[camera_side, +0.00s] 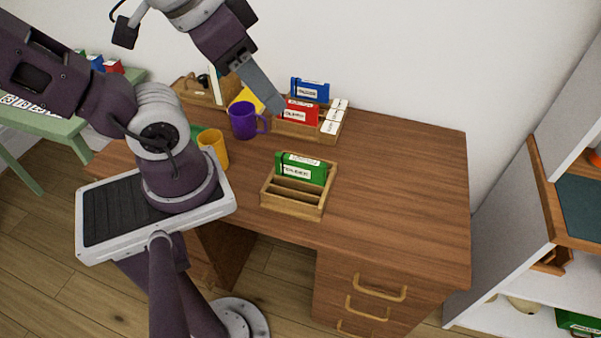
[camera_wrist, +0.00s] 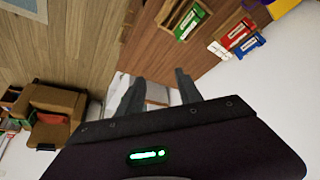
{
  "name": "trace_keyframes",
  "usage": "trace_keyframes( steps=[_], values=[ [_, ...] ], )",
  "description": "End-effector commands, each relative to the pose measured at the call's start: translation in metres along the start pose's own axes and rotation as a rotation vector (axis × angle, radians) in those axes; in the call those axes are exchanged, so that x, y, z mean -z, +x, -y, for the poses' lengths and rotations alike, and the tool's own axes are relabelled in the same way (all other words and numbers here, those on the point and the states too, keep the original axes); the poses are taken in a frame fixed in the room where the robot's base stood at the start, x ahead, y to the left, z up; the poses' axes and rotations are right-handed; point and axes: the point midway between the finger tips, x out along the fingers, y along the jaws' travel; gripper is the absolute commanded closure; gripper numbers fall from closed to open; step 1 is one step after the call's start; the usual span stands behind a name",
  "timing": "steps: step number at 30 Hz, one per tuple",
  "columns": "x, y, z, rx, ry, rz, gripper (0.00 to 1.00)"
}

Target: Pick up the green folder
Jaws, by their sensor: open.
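The green folder (camera_side: 301,168) stands upright in the back slot of a small wooden rack (camera_side: 291,210) near the middle of the desk. It also shows in the wrist view (camera_wrist: 189,24), near the top. My gripper (camera_side: 278,112) is above the back of the desk in the side view, close in the picture to the red folder and the purple mug. In the wrist view its two fingers (camera_wrist: 155,88) are spread with nothing between them. The gripper is apart from the green folder.
Behind the green folder, another wooden rack (camera_side: 322,135) holds a red folder (camera_side: 301,112), a blue folder (camera_side: 310,90) and white blocks. A purple mug (camera_side: 243,120) and a yellow mug (camera_side: 214,148) stand to the left. The desk's right side (camera_side: 400,180) is clear.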

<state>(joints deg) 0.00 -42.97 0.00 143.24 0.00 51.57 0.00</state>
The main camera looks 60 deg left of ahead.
Motion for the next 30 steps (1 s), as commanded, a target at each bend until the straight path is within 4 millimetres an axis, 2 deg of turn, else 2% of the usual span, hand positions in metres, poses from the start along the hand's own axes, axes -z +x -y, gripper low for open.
trace_keyframes(
  steps=[5, 8, 13, 15, 18, 21, 24, 30],
  values=[
    [0.003, 0.004, 0.005, 0.024, 0.011, 0.016, 0.58],
    [0.016, 0.029, 0.028, 0.126, 0.079, 0.103, 0.58],
    [0.035, 0.107, 0.092, 0.242, 0.341, 0.349, 0.58],
    [0.033, 0.145, 0.113, 0.206, 0.457, 0.431, 0.58],
    [0.018, 0.201, 0.131, 0.089, 0.599, 0.5, 0.58],
    [0.0, 0.245, 0.136, -0.046, 0.695, 0.506, 0.58],
    [-0.013, 0.273, 0.133, -0.144, 0.745, 0.484, 0.58],
    [-0.025, 0.297, 0.128, -0.198, 0.775, 0.464, 0.58]
  ],
)
